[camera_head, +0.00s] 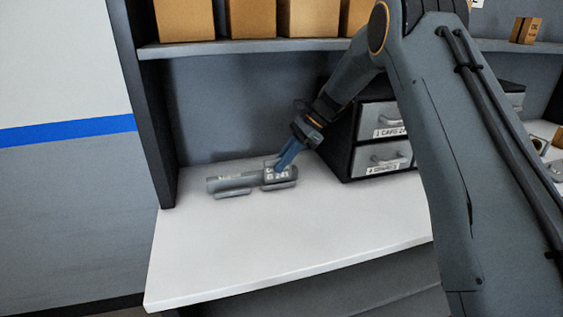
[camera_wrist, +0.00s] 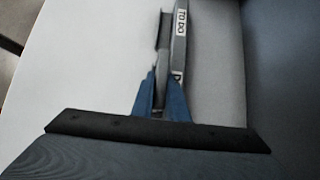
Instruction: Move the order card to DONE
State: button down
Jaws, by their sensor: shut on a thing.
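The order card (camera_head: 277,174) is a small pale card with dark print, partly legible, at the right part of a grey card holder (camera_head: 230,186) on the white worktop. My gripper (camera_head: 283,164) reaches down from the upper right with its blue fingers shut on the card. In the wrist view my gripper (camera_wrist: 161,80) has the card (camera_wrist: 159,98) edge-on between the fingers, mostly hidden. The holder (camera_wrist: 180,48) shows a TO DO label at its far end and a label starting with D near the fingers. I cannot tell whether the card rests in the holder.
A dark drawer unit (camera_head: 375,141) with labelled grey drawers stands right of the holder. A shelf (camera_head: 240,47) with cardboard boxes runs above. A dark upright panel (camera_head: 148,110) bounds the left side. The worktop (camera_head: 260,250) in front of the holder is clear.

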jog(key=shift+s+d+f, duration=0.1)
jog(key=shift+s+f, duration=0.1)
jog(key=shift+f, duration=0.45)
jog(key=c, duration=1.7)
grip_release()
jog(key=shift+w, duration=0.1)
jog(key=shift+o, duration=0.2)
jog(key=shift+r, duration=0.15)
jog(key=shift+r, duration=0.1)
jog(key=shift+w+r+p, duration=0.1)
jog(key=shift+r+p, duration=1.55)
jog(key=shift+r, duration=1.95)
jog(key=s+d+f+n+t+h+b, duration=0.1)
jog(key=s+d+n, duration=0.4)
jog(key=s, duration=0.6)
jog(key=s+d+f+n+t+h+b, duration=0.1)
jog(key=s+d+f+n+h, duration=0.3)
jog(key=s+d, duration=0.4)
jog(key=s+d+f+n+t+h+b, duration=0.1)
jog(key=s+d+n, duration=0.4)
jog(key=s, duration=0.8)
notch_tip(320, 180, down, 2)
jog(key=shift+s+d+f+n+t+h+b, duration=0.3)
jog(key=shift+s+d+n+h+b, duration=0.1)
jog(key=shift+d+h, duration=0.35)
